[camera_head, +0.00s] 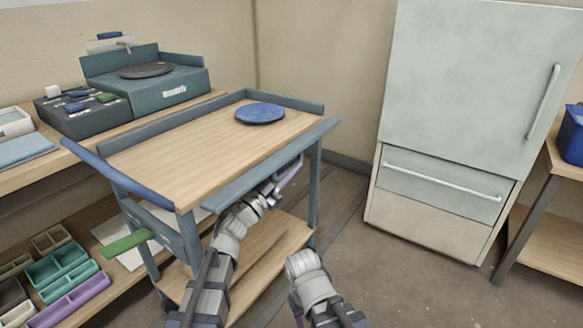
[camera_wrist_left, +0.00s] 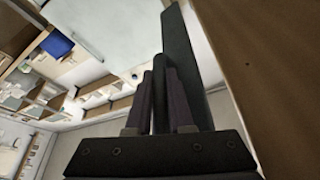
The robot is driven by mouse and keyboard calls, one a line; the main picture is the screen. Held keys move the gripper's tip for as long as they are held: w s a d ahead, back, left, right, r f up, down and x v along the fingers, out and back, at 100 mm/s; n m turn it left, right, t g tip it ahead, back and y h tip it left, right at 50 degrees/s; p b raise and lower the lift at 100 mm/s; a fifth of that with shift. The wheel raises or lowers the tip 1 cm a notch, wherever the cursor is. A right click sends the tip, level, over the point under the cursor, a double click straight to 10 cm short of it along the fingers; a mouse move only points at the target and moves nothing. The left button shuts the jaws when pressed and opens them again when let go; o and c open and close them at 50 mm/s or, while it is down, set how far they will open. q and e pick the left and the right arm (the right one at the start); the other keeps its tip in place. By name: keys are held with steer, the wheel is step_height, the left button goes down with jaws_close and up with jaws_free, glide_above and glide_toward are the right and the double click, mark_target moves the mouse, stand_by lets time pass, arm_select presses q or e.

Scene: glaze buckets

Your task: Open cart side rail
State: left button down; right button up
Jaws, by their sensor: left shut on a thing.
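The cart has a wooden top (camera_head: 205,145) edged by blue-grey rails. Its near side rail (camera_head: 270,166) leans outward from the top's edge, with its broad face turned up. My left gripper (camera_head: 288,176) reaches under this rail near its right end, partly hidden by it. In the left wrist view, the left gripper's fingers (camera_wrist_left: 159,75) are shut on a dark strip, which appears to be part of the rail (camera_wrist_left: 183,65). The exact contact is hard to see. Only the right arm's wrist shows in the head view; its gripper is not visible.
A blue disc (camera_head: 260,113) lies on the cart top. A bench with a dark teal wheel unit (camera_head: 160,95) stands left, above bins (camera_head: 60,270). A pale fridge (camera_head: 460,110) stands right, beside a shelf with a blue bin (camera_head: 572,135). Floor (camera_head: 400,270) before the fridge is clear.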

arm_select(q)
steer(key=shift+w+a+f+m+g+h, duration=0.1)
steer(key=shift+f+m+g+h, duration=0.2)
steer(key=shift+m, duration=0.4)
steer(key=shift+a+f+m+g+h, duration=0.1)
steer(key=shift+m+g, duration=0.3)
steer(key=shift+m, duration=0.3)
steer(key=c, duration=1.1)
jaws_free()
